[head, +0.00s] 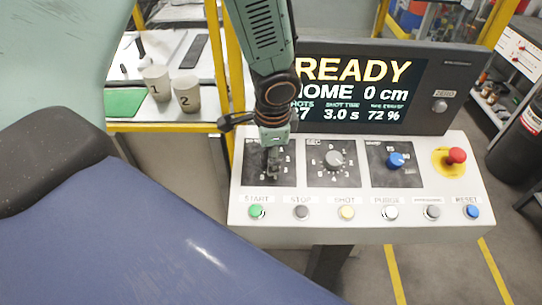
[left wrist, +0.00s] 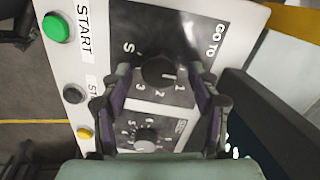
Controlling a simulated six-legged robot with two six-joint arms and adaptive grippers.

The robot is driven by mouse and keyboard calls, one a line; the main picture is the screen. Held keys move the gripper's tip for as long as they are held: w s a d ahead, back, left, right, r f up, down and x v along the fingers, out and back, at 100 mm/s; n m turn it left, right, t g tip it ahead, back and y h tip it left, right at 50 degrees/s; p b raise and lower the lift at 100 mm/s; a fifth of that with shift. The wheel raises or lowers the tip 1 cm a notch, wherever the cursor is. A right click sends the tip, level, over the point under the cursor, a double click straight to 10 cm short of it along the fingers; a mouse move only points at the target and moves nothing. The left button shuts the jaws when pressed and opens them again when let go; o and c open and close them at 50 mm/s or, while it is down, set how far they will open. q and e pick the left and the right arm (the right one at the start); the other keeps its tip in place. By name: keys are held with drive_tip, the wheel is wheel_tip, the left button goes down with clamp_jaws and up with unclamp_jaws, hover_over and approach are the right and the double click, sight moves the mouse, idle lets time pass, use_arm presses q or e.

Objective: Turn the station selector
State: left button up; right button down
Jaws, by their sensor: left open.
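The station selector is a dark round knob (left wrist: 158,72) on a black "GO TO" plate marked S, 1, 2, 3. Its pointer direction is hard to make out. The plate (head: 250,178) is the leftmost on the white control panel (head: 310,233) in the head view. My left gripper (head: 271,160) points down over this plate and hides the knob there. In the left wrist view, the left gripper (left wrist: 158,84) is open, one finger to each side of the knob. Contact cannot be told. My right gripper is not in view.
A grey "SEC" knob (head: 334,160), a blue knob (head: 396,160) and a red stop button (head: 456,156) sit to the right. The READY screen (head: 360,85) stands behind. Two cups (head: 186,94) stand on a table at left.

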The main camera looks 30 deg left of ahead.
use_arm(q)
drive_tip(key=shift+s+f, duration=0.15)
drive_tip(key=shift+s, duration=0.1)
drive_tip(key=shift+w+a+f, duration=0.1)
drive_tip(key=shift+w+f, duration=0.05)
drive_tip(key=shift+w, duration=0.3)
drive_tip(key=shift+c, duration=1.3)
drive_tip(key=shift+s, duration=0.3)
drive_tip(key=c, duration=0.9)
